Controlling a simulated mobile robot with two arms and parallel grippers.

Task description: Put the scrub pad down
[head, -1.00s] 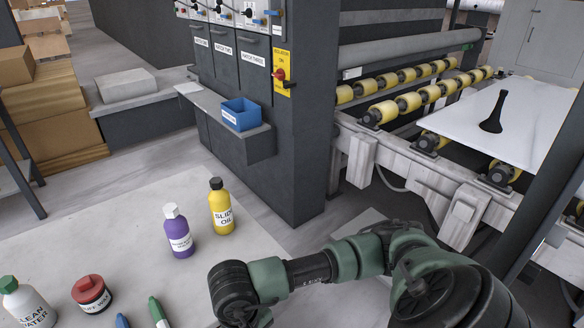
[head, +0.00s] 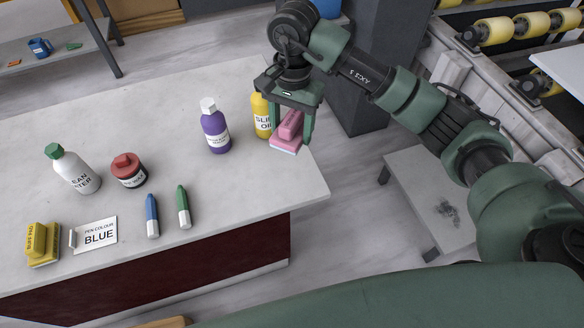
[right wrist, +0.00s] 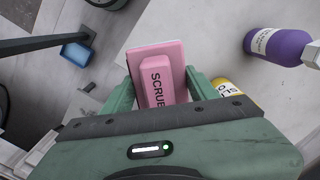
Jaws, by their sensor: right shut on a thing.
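The pink scrub pad (head: 288,138) is between the fingers of my right gripper (head: 291,132), near the right end of the stone slab (head: 180,92). I cannot tell whether the pad's underside touches the slab. The yellow slip oil bottle (head: 262,118) stands just left of and behind the pad, partly hidden by the gripper. My left gripper is not in view.
The slab's front right corner is clear.

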